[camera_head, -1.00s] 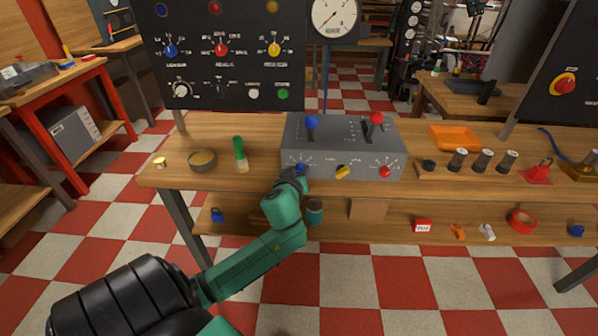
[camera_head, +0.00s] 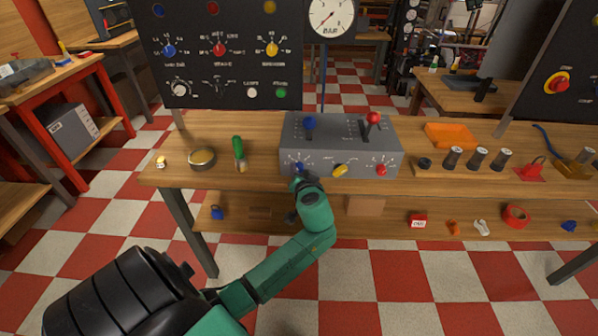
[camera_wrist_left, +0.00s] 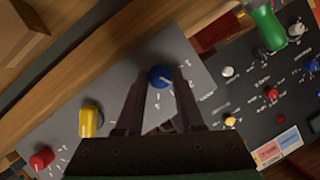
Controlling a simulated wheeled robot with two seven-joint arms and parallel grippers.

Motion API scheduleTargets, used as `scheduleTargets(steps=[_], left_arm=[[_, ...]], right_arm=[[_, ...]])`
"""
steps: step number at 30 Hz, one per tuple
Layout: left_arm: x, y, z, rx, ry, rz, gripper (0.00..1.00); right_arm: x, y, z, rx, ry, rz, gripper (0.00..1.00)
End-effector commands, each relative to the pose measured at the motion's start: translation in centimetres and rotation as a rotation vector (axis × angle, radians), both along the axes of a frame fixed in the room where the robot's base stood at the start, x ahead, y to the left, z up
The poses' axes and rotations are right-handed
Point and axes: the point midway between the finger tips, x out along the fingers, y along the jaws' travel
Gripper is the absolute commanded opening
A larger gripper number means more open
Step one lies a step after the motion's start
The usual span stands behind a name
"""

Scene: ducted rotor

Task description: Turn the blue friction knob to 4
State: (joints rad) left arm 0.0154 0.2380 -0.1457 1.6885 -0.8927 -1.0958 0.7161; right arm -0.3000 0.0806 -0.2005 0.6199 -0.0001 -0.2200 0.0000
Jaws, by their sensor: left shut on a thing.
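The blue knob (camera_head: 298,166) is at the left end of the front face of the grey control box (camera_head: 348,160), beside a printed dial. In the left wrist view the blue knob (camera_wrist_left: 160,76) sits between the two fingers of my left gripper (camera_wrist_left: 160,82), which is shut on it. A pale pointer line shows on the knob; I cannot read which number it points at. In the head view my left gripper (camera_head: 298,178) is at the box front, partly hiding the dial. My right gripper is not in view.
A yellow knob (camera_head: 340,171) and a red knob (camera_head: 381,169) share the box front. Blue-tipped (camera_head: 309,123) and red-tipped (camera_head: 373,118) levers stand on top. A bowl (camera_head: 202,158) and green-handled brush (camera_head: 238,152) lie left; an orange tray (camera_head: 449,135) lies right.

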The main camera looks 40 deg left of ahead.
Motion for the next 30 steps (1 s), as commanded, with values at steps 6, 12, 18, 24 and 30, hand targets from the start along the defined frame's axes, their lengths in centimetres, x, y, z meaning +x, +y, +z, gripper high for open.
scheduleTargets(steps=[6, 12, 18, 24, 30], left_arm=[[0.1, -0.1, -0.3, 0.163, 0.124, 0.000, 0.00], [0.2, -0.2, -0.5, 0.315, 0.239, -0.001, 0.00], [0.2, -0.3, -0.6, 0.466, 0.353, 0.000, 0.00], [0.2, -0.3, -0.8, 0.618, 0.468, -0.001, 0.00], [0.3, -0.3, -0.8, 0.750, 0.568, -0.001, 0.00]], right_arm=[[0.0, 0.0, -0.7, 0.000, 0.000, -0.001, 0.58], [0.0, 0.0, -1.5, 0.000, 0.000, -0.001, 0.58], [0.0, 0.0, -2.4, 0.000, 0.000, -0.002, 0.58], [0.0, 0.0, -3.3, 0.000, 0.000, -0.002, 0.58], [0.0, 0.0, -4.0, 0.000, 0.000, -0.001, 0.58]])
